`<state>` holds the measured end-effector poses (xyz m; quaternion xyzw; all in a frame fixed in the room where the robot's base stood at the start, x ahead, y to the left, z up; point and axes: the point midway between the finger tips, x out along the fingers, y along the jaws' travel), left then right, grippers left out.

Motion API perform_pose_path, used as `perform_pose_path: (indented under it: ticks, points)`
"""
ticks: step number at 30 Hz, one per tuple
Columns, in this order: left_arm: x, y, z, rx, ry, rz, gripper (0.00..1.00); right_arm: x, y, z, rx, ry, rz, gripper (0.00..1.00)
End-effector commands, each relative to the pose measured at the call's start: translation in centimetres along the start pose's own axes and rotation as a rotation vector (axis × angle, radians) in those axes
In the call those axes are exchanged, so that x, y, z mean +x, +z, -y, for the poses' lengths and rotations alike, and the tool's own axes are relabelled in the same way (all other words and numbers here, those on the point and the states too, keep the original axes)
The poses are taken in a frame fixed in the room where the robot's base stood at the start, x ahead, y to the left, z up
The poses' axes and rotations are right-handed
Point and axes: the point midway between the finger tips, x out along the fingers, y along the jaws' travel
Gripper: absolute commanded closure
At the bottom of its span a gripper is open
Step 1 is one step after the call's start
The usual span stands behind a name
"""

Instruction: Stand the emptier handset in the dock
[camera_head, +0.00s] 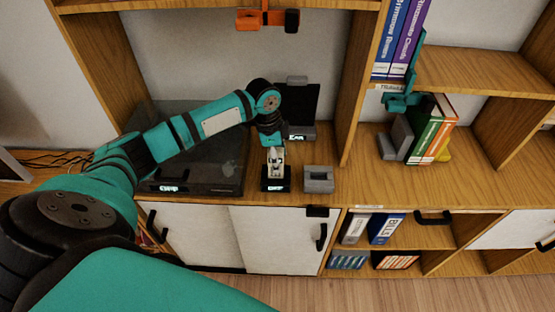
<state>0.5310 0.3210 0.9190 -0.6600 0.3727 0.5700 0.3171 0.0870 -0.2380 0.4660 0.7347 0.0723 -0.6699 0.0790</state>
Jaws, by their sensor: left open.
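My left gripper (273,160) reaches down from above and is open. Its fingertips are just above or around a small dark block (276,185) with a lit display on its front; whether they touch it cannot be told. Right of it, a grey block with a recess in its top (318,180) stands empty on the shelf and looks like the dock. Behind, a tall black panel (302,102) stands over a dark base with another lit display (297,137). I cannot tell which items are handsets or read their charge levels. My right gripper is not in view.
A low dark box (205,180) with a lit display lies left of the gripper, partly under my arm. A shelf board (215,3) with an orange bracket (250,19) is above. An upright (360,90) separates the books (424,128) at right. Bare shelf lies right of the dock.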

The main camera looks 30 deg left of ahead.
Motion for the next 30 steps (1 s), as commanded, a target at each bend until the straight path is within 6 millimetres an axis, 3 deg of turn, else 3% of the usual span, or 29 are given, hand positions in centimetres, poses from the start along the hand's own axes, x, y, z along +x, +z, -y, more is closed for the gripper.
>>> perform_pose_path:
  ticks: [6, 12, 30]
  points:
    - [-3.8, 0.0, 0.1, 0.000, -0.005, -0.002, 0.52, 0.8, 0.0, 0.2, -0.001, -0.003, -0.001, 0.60]
    - [-6.2, 0.0, 0.1, 0.000, -0.003, -0.001, 0.52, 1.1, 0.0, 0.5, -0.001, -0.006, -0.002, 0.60]
    - [-6.7, 0.0, 0.0, 0.000, -0.001, 0.000, 0.52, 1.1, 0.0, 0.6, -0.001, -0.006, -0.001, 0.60]
